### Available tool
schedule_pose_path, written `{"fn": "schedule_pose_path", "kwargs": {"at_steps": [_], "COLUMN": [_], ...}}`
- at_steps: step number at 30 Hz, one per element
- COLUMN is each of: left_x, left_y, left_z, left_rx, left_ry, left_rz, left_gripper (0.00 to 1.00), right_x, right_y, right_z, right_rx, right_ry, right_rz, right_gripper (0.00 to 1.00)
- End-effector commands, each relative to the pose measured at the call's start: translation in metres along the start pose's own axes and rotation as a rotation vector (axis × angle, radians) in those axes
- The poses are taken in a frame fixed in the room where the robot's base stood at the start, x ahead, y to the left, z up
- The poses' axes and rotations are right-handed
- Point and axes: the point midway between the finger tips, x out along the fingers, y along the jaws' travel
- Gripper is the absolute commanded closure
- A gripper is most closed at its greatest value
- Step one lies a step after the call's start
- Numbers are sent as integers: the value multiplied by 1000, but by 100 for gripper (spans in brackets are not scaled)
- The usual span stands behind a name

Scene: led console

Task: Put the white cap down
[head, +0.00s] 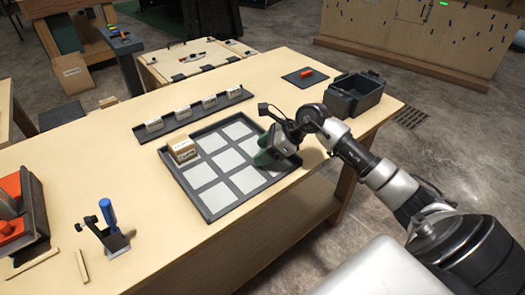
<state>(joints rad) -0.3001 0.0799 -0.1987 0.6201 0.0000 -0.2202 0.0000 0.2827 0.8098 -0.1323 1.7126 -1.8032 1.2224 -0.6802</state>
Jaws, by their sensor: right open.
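My right gripper (274,148) is open over the right side of a dark tray (213,213) with pale square cells. Its fingers and body hide part of that side. I cannot make out a white cap at the fingers. Small whitish labelled blocks (183,113) stand in a row on a dark strip (169,128) behind the tray; I cannot tell whether one of these is the white cap. My left gripper is not in view.
A small cardboard box (182,150) stands in the tray's back left corner. A dark open bin (354,93) and a dark mat (289,78) with an orange piece (307,73) are at the back right. A blue-handled tool (108,214) stands at front left.

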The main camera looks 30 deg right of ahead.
Motion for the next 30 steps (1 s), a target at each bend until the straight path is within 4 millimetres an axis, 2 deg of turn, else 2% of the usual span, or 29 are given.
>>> {"fn": "schedule_pose_path", "kwargs": {"at_steps": [9, 15, 21, 30], "left_x": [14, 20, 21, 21], "left_y": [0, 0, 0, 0], "left_z": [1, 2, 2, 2], "left_rx": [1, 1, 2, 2], "left_ry": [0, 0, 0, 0], "left_rz": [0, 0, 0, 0], "left_gripper": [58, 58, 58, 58], "right_x": [-65, -98, -112, -113], "right_y": [0, 0, 0, 0], "right_z": [-3, -2, -1, 0], "right_rx": [-4, -1, -1, -1], "right_ry": [7, 6, 3, 2], "right_rz": [-4, -2, 0, 0], "right_gripper": [42, 42, 42, 42]}}
